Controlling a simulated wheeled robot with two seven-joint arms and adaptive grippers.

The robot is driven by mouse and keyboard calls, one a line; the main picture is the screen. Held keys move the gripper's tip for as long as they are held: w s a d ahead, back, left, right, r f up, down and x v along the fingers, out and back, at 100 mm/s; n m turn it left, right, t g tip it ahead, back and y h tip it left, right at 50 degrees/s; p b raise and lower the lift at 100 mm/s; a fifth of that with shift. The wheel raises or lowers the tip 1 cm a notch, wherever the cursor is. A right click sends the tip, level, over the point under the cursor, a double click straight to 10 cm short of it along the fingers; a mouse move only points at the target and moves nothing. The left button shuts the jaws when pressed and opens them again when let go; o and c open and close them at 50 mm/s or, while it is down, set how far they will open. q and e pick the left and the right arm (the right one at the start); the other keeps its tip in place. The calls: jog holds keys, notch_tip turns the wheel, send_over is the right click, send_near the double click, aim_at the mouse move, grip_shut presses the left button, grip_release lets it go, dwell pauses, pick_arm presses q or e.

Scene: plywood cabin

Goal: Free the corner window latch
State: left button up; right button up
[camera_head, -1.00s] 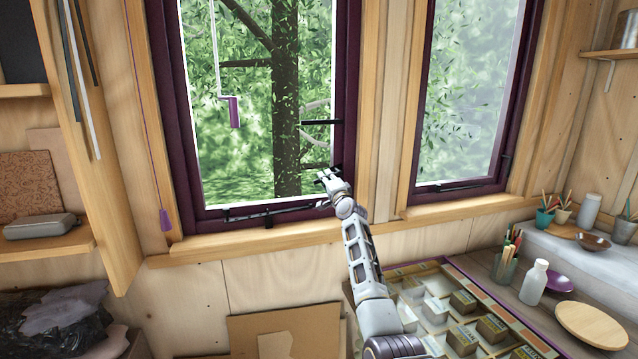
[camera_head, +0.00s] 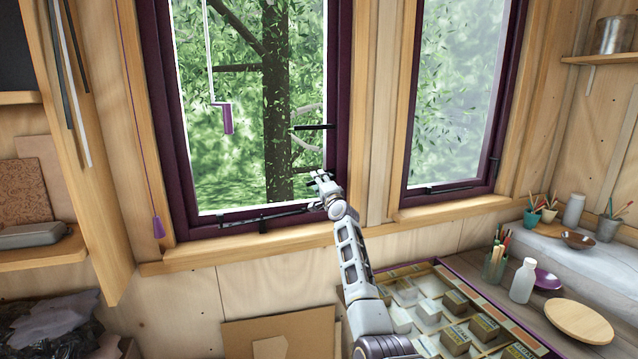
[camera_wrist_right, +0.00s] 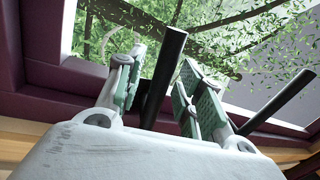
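The near window has a dark purple frame (camera_head: 340,100) with two black handles on its right side. The upper handle (camera_head: 314,127) sticks out to the left. My right gripper (camera_head: 320,180) is at the window's lower right corner, over the lower handle, which it mostly hides. In the right wrist view, the fingers (camera_wrist_right: 160,90) are apart, with a black handle bar (camera_wrist_right: 168,65) standing between them. A second black bar (camera_wrist_right: 278,102) shows right of the fingers. My left gripper is out of view.
A black stay bar (camera_head: 262,219) runs along the near window's bottom. A purple pull (camera_head: 158,228) hangs on a cord at left. A sorting tray (camera_head: 440,268), white bottle (camera_head: 523,281) and wooden plate (camera_head: 578,321) lie at lower right. A second window (camera_head: 455,100) stands to the right.

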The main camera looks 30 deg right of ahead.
jog(key=shift+s, duration=0.15)
jog(key=v, duration=1.1)
jog(key=shift+s, duration=0.3)
dwell(0.6)
jog(key=shift+a+f, duration=0.1)
dwell(0.3)
jog(key=shift+f, duration=0.1)
